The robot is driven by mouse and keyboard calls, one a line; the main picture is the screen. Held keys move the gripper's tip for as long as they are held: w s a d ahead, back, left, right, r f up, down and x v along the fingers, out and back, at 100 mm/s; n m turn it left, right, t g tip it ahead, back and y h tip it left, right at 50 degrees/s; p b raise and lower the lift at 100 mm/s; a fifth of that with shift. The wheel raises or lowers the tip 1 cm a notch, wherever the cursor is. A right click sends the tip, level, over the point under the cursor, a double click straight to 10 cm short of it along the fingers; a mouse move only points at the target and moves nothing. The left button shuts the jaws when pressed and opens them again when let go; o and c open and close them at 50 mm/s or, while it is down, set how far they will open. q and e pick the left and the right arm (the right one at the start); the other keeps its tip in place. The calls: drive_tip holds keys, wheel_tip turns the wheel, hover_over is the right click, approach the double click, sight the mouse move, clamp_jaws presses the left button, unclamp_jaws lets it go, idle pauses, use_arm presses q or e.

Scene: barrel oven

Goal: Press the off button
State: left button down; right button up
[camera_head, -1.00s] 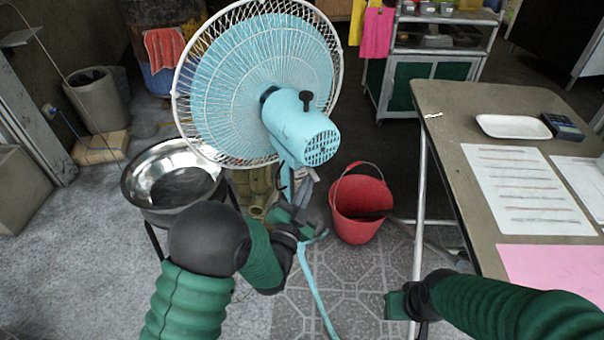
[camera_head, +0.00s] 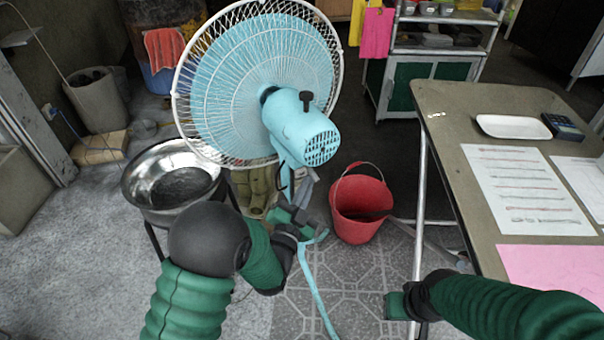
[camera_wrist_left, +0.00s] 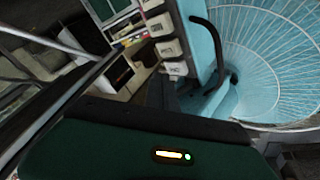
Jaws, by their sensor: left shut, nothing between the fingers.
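A light-blue fan (camera_head: 303,130) with a white wire cage stands in the middle of the head view. Its column carries a row of several pale push buttons (camera_wrist_left: 168,47), seen close up in the left wrist view; their labels are too small to read, so I cannot tell which is off. My left gripper (camera_head: 310,190) is shut and empty, right beside the fan's column. In the left wrist view its green body fills the bottom, and I cannot tell whether the fingertips touch a button. My right gripper (camera_head: 397,305) is at the lower right, away from the fan; its fingers are unclear.
A red bucket (camera_head: 360,205) stands right of the fan's column. A metal bowl (camera_head: 145,180) on a stand is at the left. A table (camera_head: 450,110) with papers, a tray (camera_head: 513,127) and a calculator (camera_head: 563,127) is on the right. Tiled floor is open in front.

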use_arm(q)
drive_tip(key=shift+w+a, duration=0.1)
idle(0.7)
drive_tip(key=shift+w+a, duration=0.2)
drive_tip(key=shift+w+a, duration=0.15)
drive_tip(key=shift+w, duration=0.25)
idle(0.7)
drive_tip(key=shift+s, duration=0.1)
drive_tip(key=shift+s+d, duration=0.45)
drive_tip(key=shift+s, duration=0.25)
drive_tip(key=shift+s+d, duration=0.4)
drive_tip(key=shift+s, duration=0.3)
drive_tip(key=shift+s+d, duration=0.4)
drive_tip(key=shift+s, duration=0.35)
drive_tip(key=shift+s+d, duration=0.4)
drive_tip(key=shift+s, duration=0.3)
